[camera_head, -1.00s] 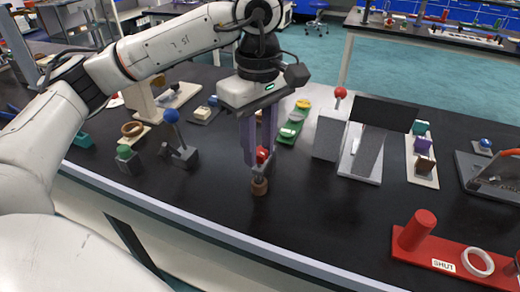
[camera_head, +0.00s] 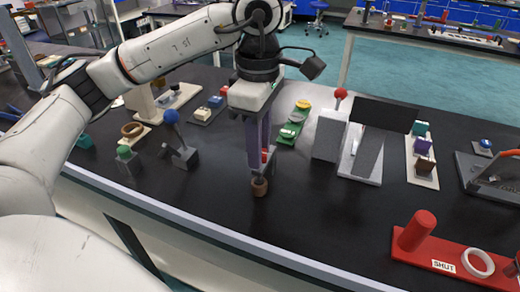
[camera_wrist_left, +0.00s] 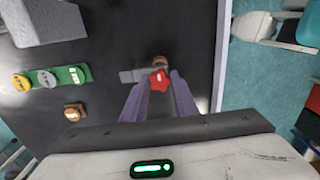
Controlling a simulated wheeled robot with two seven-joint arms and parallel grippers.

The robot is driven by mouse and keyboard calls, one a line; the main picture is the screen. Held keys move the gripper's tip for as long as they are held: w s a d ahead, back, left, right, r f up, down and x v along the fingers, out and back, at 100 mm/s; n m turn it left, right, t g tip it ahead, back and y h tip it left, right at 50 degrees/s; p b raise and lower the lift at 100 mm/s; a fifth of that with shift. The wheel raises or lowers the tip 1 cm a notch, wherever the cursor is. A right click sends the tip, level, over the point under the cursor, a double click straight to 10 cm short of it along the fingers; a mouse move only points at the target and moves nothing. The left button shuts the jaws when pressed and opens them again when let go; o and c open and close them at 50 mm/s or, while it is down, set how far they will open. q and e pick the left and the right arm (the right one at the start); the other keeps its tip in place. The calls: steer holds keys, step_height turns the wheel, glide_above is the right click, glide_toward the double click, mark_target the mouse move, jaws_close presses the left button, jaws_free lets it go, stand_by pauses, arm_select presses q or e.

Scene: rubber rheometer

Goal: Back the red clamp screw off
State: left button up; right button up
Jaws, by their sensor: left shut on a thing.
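The red clamp screw (camera_head: 264,156) is a small red knob on a dark metal clamp near the table's front edge, mostly hidden by my fingers in the head view. In the left wrist view the red knob (camera_wrist_left: 159,81) shows between the fingertips, beside a grey metal bar (camera_wrist_left: 132,76). A brown round piece (camera_head: 260,186) sits at the clamp's near end. My left gripper (camera_head: 261,162) points down from above and is shut on the red clamp screw. My right gripper is in neither view.
A blue-knobbed lever (camera_head: 171,117) and a green-knobbed block (camera_head: 124,152) stand to the left. A green tray (camera_head: 293,127) lies behind. A grey box (camera_head: 330,135) and a red base (camera_head: 440,252) marked SHUT are to the right. The table's front middle is clear.

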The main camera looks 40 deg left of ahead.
arm_select(q)
steer(key=o, duration=0.9)
